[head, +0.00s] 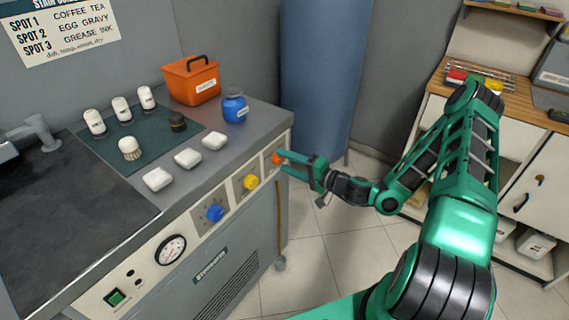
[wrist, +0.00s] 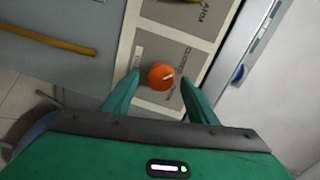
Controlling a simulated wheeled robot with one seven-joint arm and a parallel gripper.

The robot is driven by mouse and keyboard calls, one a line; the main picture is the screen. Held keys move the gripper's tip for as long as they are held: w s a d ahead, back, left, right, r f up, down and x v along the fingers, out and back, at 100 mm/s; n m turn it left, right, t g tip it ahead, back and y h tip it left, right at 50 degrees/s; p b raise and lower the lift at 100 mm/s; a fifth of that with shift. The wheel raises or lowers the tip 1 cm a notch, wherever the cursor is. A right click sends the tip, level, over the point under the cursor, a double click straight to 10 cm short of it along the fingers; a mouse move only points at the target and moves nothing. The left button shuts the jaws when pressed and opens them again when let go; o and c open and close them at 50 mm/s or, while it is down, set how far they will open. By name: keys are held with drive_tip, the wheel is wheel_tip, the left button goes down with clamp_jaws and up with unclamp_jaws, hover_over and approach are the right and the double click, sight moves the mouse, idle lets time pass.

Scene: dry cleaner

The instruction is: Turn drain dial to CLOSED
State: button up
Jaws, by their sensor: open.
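The drain dial looks to be the orange knob (head: 277,158) at the right end of the machine's front panel. In the wrist view the orange knob (wrist: 161,76) has a pale pointer line aimed to the right and slightly up. Lettering on the plate (wrist: 178,50) beside it is only partly readable and seems to include "CLOSED". My gripper (head: 283,162) is open at the knob. In the wrist view its green fingertips (wrist: 160,78) stand on either side of the knob, with a gap on both sides.
A yellow knob (head: 250,182) and a blue knob (head: 214,213) sit left of the orange one. A pressure gauge (head: 171,249) is further left. An orange caddy (head: 191,80) and blue jar (head: 234,107) stand on the machine top.

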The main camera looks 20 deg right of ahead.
drive_tip(key=f+v, duration=0.1)
drive_tip(key=v, duration=0.9)
drive_tip(key=shift+r, duration=0.45)
drive_tip(key=shift+d, duration=0.1)
drive_tip(key=s+a+f+n+g+h, duration=0.1)
drive_tip(key=s+n+g+h, duration=0.1)
drive_tip(key=s+n+g, duration=0.85)
drive_tip(key=s+d+r+m+g+h, duration=0.1)
drive_tip(key=s+d+r+m+h, duration=0.3)
drive_tip(key=s+r, duration=0.5)
drive_tip(key=s+d+r+m+g+h, duration=0.2)
drive_tip(key=s+d+r+m+h, duration=0.1)
drive_tip(key=s+d+r, duration=0.4)
drive_tip(key=s+r+m, duration=0.1)
drive_tip(key=s+r, duration=0.2)
drive_tip(key=s, duration=0.1)
drive_tip(key=shift+d+r+h, duration=0.35)
drive_tip(key=shift+h, duration=0.05)
